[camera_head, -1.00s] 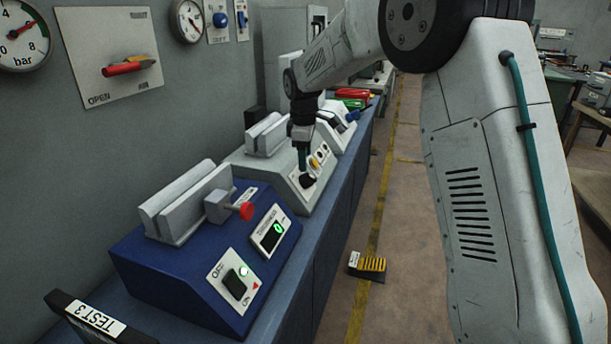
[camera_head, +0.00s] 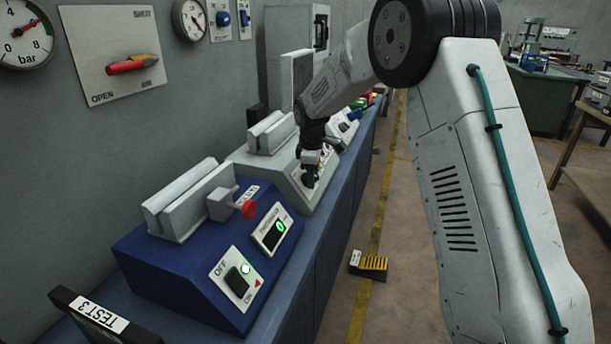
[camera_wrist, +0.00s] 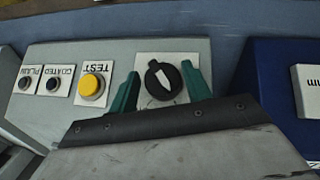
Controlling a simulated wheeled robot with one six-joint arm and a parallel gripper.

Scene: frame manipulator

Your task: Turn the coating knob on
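A black knob (camera_wrist: 165,81) with a white pointer sits on a pale plate on a grey console (camera_wrist: 225,65) in the wrist view. The plate's label is hidden. My gripper (camera_wrist: 159,75) has two green fingers apart, one on each side of the knob. The right finger is very close to it; a small gap shows on the left. I cannot tell whether either finger touches. In the head view my gripper (camera_head: 311,170) is down at the grey console (camera_head: 275,176) and hides most of its controls.
A yellow TEST button (camera_wrist: 93,86) and small black COATED (camera_wrist: 54,83) and PLAIN (camera_wrist: 25,82) buttons are beside the knob, labels upside down. A blue console (camera_head: 185,275) with a red-tipped handle (camera_head: 249,210) stands nearer. A wall panel and gauges are on the left.

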